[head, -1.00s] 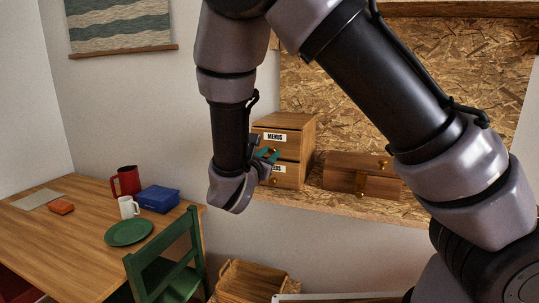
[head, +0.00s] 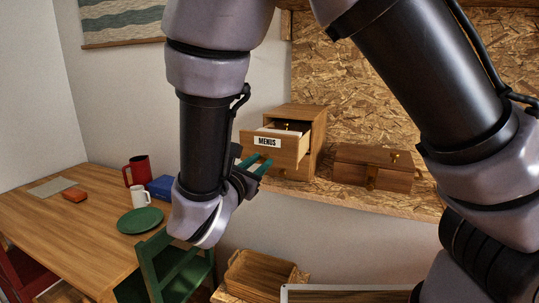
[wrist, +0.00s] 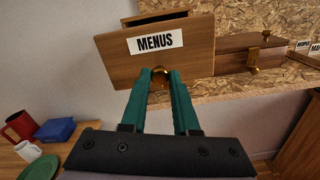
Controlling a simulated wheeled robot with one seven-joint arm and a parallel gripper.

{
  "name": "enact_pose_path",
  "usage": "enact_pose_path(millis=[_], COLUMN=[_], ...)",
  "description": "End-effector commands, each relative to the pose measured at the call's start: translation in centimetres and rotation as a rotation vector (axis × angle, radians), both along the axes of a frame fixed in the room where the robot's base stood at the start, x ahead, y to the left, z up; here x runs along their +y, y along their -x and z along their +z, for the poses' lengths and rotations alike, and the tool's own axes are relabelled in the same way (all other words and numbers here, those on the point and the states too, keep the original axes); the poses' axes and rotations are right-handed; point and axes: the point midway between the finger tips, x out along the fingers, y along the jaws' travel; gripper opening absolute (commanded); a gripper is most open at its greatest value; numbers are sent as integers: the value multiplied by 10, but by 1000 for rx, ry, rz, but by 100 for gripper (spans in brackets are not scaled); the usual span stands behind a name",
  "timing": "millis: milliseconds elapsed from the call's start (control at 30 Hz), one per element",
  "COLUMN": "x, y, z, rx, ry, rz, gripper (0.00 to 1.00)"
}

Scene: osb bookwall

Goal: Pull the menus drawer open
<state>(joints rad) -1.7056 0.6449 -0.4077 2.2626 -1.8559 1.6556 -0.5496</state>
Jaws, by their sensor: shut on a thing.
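The menus drawer (head: 271,149) is the upper drawer of a small wooden cabinet (head: 318,131) on the shelf. It stands pulled well out, with something pale showing inside its open top. Its white MENUS label also shows on the drawer front in the wrist view (wrist: 192,47). My gripper (head: 257,165) is at the lower part of the drawer front. In the wrist view its green fingers (wrist: 160,80) are shut on the round brass knob (wrist: 159,76) below the label. The lower drawer is mostly hidden behind the menus drawer and gripper.
A wooden box with a brass latch (head: 372,167) stands right of the cabinet on the OSB shelf. A table (head: 92,232) at left holds a red jug (head: 137,171), white mug (head: 140,196), blue box (head: 160,187) and green plate (head: 140,220). A green chair (head: 172,268) stands below my gripper.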

Motion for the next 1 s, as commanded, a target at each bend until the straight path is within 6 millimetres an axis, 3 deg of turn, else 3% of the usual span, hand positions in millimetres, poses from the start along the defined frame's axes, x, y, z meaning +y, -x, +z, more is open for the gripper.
enact_pose_path(millis=[200,600,633,700,1000], x=[8,10,10,10,10], y=[22,27,27,27,26], z=[0,0,0,0,0], rx=[0,0,0,1,0], ry=[0,-1,-1,0,0], rz=[1,1,2,1,1], gripper=[0,0,36,59,59])
